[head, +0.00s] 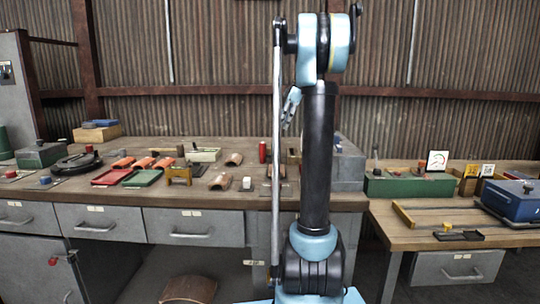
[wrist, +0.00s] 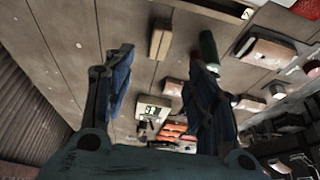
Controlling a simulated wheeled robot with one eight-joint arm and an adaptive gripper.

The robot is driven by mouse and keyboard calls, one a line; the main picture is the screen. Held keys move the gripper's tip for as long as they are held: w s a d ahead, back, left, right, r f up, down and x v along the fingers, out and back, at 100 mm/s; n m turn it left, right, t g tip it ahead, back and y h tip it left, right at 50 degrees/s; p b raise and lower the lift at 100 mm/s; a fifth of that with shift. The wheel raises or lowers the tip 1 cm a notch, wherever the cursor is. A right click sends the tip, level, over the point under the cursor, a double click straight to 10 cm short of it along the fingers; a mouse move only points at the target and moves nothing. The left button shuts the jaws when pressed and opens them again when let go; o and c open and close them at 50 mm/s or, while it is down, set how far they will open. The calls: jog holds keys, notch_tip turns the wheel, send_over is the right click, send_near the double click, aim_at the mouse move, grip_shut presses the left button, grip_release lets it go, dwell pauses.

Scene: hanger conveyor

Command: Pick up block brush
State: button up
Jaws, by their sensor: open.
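A brown wooden block (wrist: 160,40), which looks like the block brush, lies on the bench top near the upper middle of the wrist view; I cannot make out bristles for certain. In the head view I cannot clearly pick it out, as my arm covers part of that bench area. My gripper (wrist: 162,62) is open and empty, its two blue fingers spread over the bench. The wooden block shows between and beyond the fingertips, apart from them. In the head view a small blue-grey part of my gripper (head: 291,106) shows beside my arm, above the bench.
A cylinder (wrist: 208,46) stands close to the right finger in the wrist view. A cream tray (head: 203,155), orange tiles (head: 141,163), brown curved tiles (head: 220,181) and a yellow bracket (head: 180,175) crowd the bench. A corrugated wall (head: 210,80) stands behind.

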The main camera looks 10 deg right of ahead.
aim_at(270, 148)
jog(key=x, duration=0.8)
jog(key=shift+a+f, duration=0.15)
jog(key=shift+f, duration=0.15)
jog(key=shift+x, duration=2.65)
jog(key=shift+w+a+r, duration=0.1)
jog(key=shift+w, duration=0.1)
jog(key=c, duration=1.2)
